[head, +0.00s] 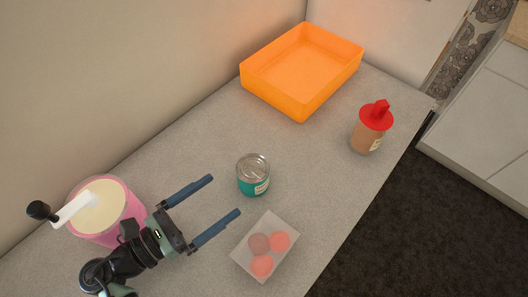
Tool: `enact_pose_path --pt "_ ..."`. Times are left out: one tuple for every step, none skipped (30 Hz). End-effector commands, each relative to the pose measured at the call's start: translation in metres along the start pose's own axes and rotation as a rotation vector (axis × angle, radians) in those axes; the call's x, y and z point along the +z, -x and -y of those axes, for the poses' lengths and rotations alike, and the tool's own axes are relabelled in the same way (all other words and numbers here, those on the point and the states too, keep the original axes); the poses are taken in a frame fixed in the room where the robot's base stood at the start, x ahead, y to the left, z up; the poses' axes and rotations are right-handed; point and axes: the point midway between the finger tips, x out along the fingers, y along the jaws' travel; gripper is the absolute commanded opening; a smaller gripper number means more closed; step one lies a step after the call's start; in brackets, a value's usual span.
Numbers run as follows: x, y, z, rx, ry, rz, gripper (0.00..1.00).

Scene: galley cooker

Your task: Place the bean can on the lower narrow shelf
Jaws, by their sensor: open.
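The bean can (253,176), a short can with a teal label and a silver lid, stands upright on the grey counter (205,155). My gripper (226,195) is open, with its two blue fingers pointing toward the can. The can is just beyond the fingertips, and I see nothing between the fingers. Whether a fingertip touches the can is hard to tell. I cannot make out a lower narrow shelf in this view.
An orange tray (294,112) sits at the back. A jar with a red lid (371,128) stands near the counter's right edge. A clear box of round items (265,246) lies close to my gripper's lower finger. A pink container (112,207) stands left.

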Motion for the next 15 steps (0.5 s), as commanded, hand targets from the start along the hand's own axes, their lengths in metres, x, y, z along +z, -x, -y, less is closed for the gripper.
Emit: enact_pose_path --pt "-0.001 0.000 0.001 0.000 0.010 0.006 1.00" --pt "-0.001 -0.001 0.001 -0.001 0.013 0.009 1.00" --pt "-0.001 -0.005 0.002 -0.003 0.015 0.010 1.00" --pt "-0.001 -0.009 0.002 -0.004 0.016 0.011 1.00" --pt "0.000 -0.014 0.002 -0.004 0.016 0.011 1.00" --pt "0.000 -0.021 0.003 -0.006 0.016 0.010 1.00" --pt "0.000 -0.027 0.003 -0.006 0.015 0.010 1.00" --pt "0.000 -0.033 0.003 -0.006 0.015 0.010 1.00" --pt "0.000 -0.041 0.002 -0.006 0.014 0.010 1.00" --pt "0.001 -0.047 0.002 -0.005 0.014 0.009 1.00" --pt "0.001 -0.052 0.003 -0.006 0.013 0.009 1.00" --pt "0.001 -0.059 0.002 -0.005 0.013 0.009 1.00" --pt "0.001 -0.063 0.002 -0.004 0.012 0.009 1.00" --pt "0.001 -0.067 0.001 -0.004 0.012 0.009 1.00" --pt "0.000 -0.071 0.002 -0.004 0.011 0.009 1.00"
